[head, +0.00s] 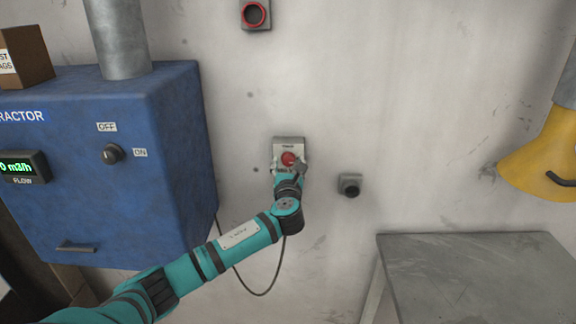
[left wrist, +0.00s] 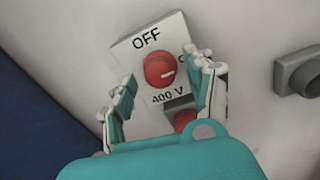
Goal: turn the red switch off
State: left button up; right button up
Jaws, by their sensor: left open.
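The red switch (head: 288,158) is a round red knob on a light grey wall box (head: 289,142). My left gripper (head: 289,166) is in front of the box. In the left wrist view its fingers (left wrist: 165,88) are apart, one on each side of the knob, with a gap to it. I cannot tell how far they are from the plate. My right gripper is not in view.
A blue cabinet (head: 130,190) with a black knob (head: 113,153) stands at left. A small dark wall fitting (head: 350,185) is right of the box. A red-ringed fitting (head: 254,14) is above. A grey table (head: 480,270) stands at lower right, below a yellow hood (head: 540,160).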

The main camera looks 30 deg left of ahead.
pick_arm(q)
grip_shut()
jog(key=shift+n, duration=0.4)
jog(key=n, duration=0.4)
jog(key=shift+f, duration=0.1)
jog(key=n+b, duration=0.1)
jog(key=n, duration=0.2)
jog(key=n+b, duration=0.1)
jog(key=n, duration=0.4)
jog(key=shift+d+n+b, duration=0.1)
jog(key=shift+n+b, duration=0.2)
jog(key=shift+n, duration=0.1)
jog(key=shift+n+b, duration=0.6)
jog(key=shift+n, duration=1.3)
jog(key=shift+h, duration=0.4)
